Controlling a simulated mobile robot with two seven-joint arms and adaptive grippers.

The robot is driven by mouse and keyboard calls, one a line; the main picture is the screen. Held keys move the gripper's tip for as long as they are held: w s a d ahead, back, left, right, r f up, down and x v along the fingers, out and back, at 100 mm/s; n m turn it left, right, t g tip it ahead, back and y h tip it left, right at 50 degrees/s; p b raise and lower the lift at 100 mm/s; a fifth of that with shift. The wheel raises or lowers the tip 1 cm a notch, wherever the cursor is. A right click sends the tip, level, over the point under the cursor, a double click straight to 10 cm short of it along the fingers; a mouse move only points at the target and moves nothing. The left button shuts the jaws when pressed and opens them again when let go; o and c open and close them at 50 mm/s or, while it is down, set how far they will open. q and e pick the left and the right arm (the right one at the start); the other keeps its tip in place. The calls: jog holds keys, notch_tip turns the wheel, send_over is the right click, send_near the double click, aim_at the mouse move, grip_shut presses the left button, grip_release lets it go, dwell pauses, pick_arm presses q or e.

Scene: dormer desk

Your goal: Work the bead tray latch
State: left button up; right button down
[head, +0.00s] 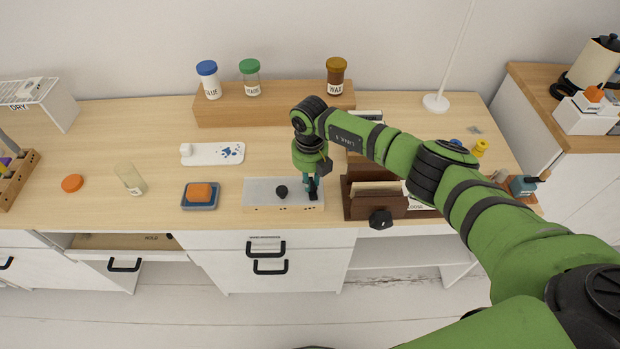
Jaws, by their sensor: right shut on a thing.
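My right gripper (312,193) points down at the tray's right end and is shut on a small dark part there, which looks like the latch. The fingers cover most of that part, so its position is hard to tell. My left gripper is not in view.
A brown wooden organiser (362,206) with a black knob stands close right of the tray. An orange block in a blue dish (213,203) sits to the left. Behind, a wooden riser (270,116) carries jars. A drawer (120,266) at front left is open.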

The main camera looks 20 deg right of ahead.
jog(key=shift+f+m, duration=0.1)
jog(key=shift+m, duration=0.5)
jog(key=c, duration=1.1)
grip_release()
jog(key=shift+c, duration=0.2)
notch_tip(320, 180, up, 12)
